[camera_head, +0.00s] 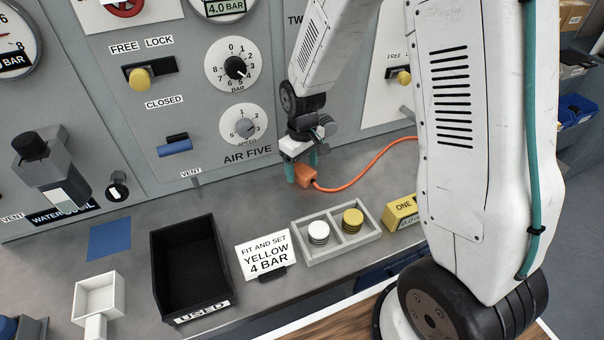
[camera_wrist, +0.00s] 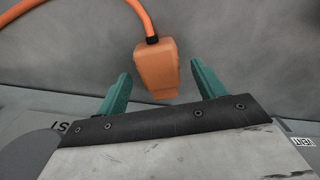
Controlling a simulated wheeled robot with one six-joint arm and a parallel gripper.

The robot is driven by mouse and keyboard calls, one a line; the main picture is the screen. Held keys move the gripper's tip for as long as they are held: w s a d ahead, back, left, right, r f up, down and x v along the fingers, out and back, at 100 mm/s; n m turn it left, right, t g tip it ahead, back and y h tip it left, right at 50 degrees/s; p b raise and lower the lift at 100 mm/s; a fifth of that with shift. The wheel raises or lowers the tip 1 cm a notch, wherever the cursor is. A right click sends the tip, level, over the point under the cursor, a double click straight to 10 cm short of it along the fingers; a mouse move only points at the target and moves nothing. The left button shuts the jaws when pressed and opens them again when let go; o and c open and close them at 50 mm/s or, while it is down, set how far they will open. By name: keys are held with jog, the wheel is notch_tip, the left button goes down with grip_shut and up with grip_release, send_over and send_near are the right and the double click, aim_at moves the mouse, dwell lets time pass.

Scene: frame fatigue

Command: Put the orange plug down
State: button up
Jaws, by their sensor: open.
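The orange plug (camera_head: 306,175) sits on the grey bench top near the panel wall, with its orange cable curving away to the right. In the wrist view the plug (camera_wrist: 157,66) lies between the two teal fingers of my gripper (camera_wrist: 157,85), with a visible gap on each side. My gripper (camera_head: 303,170) is open, low at the bench around the plug. The plug appears to rest on the bench, though its underside is hidden.
A black bin (camera_head: 193,262) marked USED, a sign card (camera_head: 265,256), a two-part tray (camera_head: 335,231) with white and yellow discs, and a yellow block (camera_head: 402,212) stand in front. The panel (camera_head: 215,110) with knobs and levers rises behind. Bare bench lies left of the plug.

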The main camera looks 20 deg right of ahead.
jog(key=shift+f, duration=0.85)
jog(key=c, duration=1.2)
jog(key=shift+o, duration=0.2)
